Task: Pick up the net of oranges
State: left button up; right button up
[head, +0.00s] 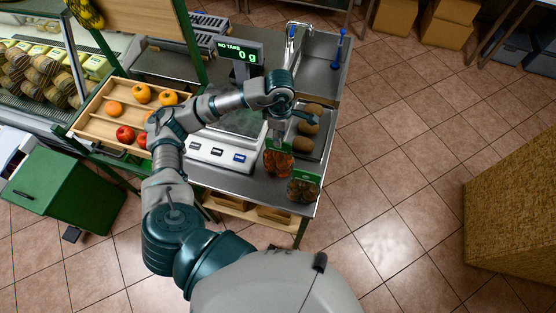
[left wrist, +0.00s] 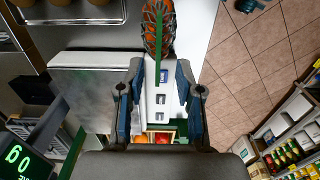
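A net of oranges (head: 277,163) with a green label stands on the steel counter, right of the scale, in the head view. In the left wrist view the orange net (left wrist: 158,25), with a green strip along it, lies at the top middle, just beyond the fingertips. My left gripper (head: 284,118) is above and behind the net in the head view. Its two fingers are spread apart with nothing between them in the left wrist view (left wrist: 159,72). A second green-labelled net (head: 303,189) with darker contents stands closer to the counter's near corner. My right gripper is in neither view.
The scale display (head: 240,53) reads 0 g. Brown round items (head: 307,128) sit on a tray behind the nets. A wooden fruit crate (head: 93,118) stands left, above a green bin (head: 65,190). A large straw-coloured block (head: 510,220) is at the right; tiled floor between is clear.

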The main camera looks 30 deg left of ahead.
pick_arm(q)
notch_tip(320, 180, down, 2)
jog(key=shift+w+f, duration=0.1)
jog(key=shift+f, duration=0.15)
jog(key=p, duration=0.2)
send_over(278, 157)
jog(key=w, duration=0.2)
jog(key=f, duration=0.4)
jog(key=shift+s+a+f, duration=0.2)
jog(key=shift+s+a, duration=0.05)
jog(key=shift+a, duration=0.1)
jog(key=shift+a+f, duration=0.1)
jog(key=shift+f, duration=0.2)
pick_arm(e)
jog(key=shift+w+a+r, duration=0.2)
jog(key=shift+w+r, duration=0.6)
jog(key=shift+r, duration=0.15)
pick_arm(q)
grip_shut()
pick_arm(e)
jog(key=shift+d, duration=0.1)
pick_arm(q)
jog(key=shift+r, duration=0.1)
